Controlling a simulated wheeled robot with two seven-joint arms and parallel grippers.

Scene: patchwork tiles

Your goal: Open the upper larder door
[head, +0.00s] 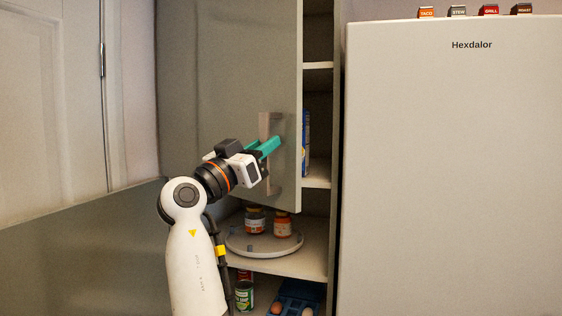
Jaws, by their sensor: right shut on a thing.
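The upper larder door (222,70) is a tall grey-green panel. It stands partly open, its free edge on the right, with larder shelves showing beyond that edge. Its vertical handle (265,125) is near the free edge, low on the door. My right gripper (269,147) has teal fingers and is shut on the handle. The fingers hide the handle's middle. My left gripper is not in view.
Below the door, a round turntable (262,246) carries jars. Lower are a can (244,295) and a blue egg tray (300,290). A Hexdalor fridge (450,170) stands right with small spice tins on top. A grey-green panel (80,260) spans the lower left.

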